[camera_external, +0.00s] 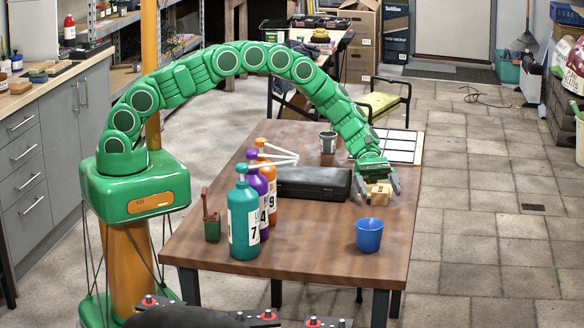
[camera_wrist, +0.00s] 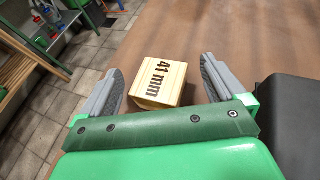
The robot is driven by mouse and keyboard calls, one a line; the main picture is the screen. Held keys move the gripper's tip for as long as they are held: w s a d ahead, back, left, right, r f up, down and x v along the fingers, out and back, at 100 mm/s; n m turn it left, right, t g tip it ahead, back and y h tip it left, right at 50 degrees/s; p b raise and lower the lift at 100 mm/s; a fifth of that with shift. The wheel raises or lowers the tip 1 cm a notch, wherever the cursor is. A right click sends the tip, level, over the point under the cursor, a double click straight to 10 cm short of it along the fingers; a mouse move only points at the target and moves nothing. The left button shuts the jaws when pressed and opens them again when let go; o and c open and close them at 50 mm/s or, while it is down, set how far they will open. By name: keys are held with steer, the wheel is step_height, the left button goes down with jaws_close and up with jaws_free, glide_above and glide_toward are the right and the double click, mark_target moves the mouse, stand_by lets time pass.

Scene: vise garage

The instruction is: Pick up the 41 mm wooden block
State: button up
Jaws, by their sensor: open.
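The wooden block (camera_external: 379,194), light wood, sits on the brown table (camera_external: 320,235) near its right edge. In the wrist view the block (camera_wrist: 160,83) shows "41 mm" in dark print on its upper face. My gripper (camera_external: 379,188) is at the block, with its two grey fingers apart. In the wrist view my gripper (camera_wrist: 160,82) has one finger on each side of the block, with a visible gap on both sides. The block appears turned slightly relative to the fingers.
A black case (camera_external: 312,183) lies just left of my gripper; its dark side also shows in the wrist view (camera_wrist: 289,105). A blue cup (camera_external: 369,235) stands nearer the front. Several pump bottles (camera_external: 244,220) stand at the left. The front middle of the table is clear.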

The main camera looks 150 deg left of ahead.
steer(key=shift+w+f, duration=0.15)
steer(key=shift+w, duration=0.15)
steer(key=shift+d, duration=0.1)
steer(key=c, duration=1.1)
steer(key=shift+o, duration=0.2)
